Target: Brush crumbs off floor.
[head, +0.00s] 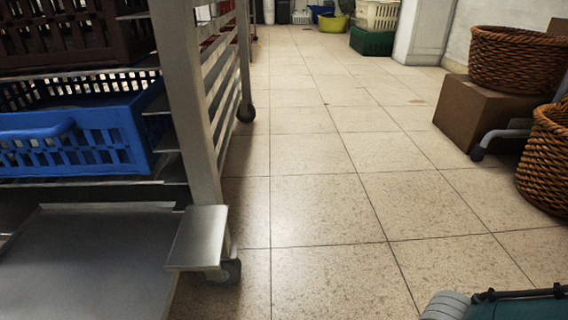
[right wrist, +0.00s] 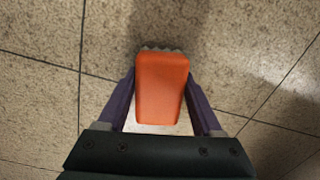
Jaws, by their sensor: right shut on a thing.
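My right gripper (right wrist: 161,82) shows in the right wrist view with its two purple fingers on either side of an orange brush (right wrist: 162,92). It is shut on this block-like brush, and a pale jagged fringe like bristles shows at its far edge. Speckled floor tiles (right wrist: 255,60) lie below it; the gap to the floor is hard to judge. In the head view, the tiled floor (head: 310,210) runs away from me. I cannot make out distinct crumbs among the speckles; a small reddish mark (head: 417,102) lies further off. My left gripper is not in view.
A metal rack (head: 196,100) on wheels, with a blue crate (head: 75,140), stands at the left. Wicker baskets (head: 515,60) and a cardboard box (head: 480,112) stand at the right. A green crate (head: 372,42) is at the back. The aisle between is clear.

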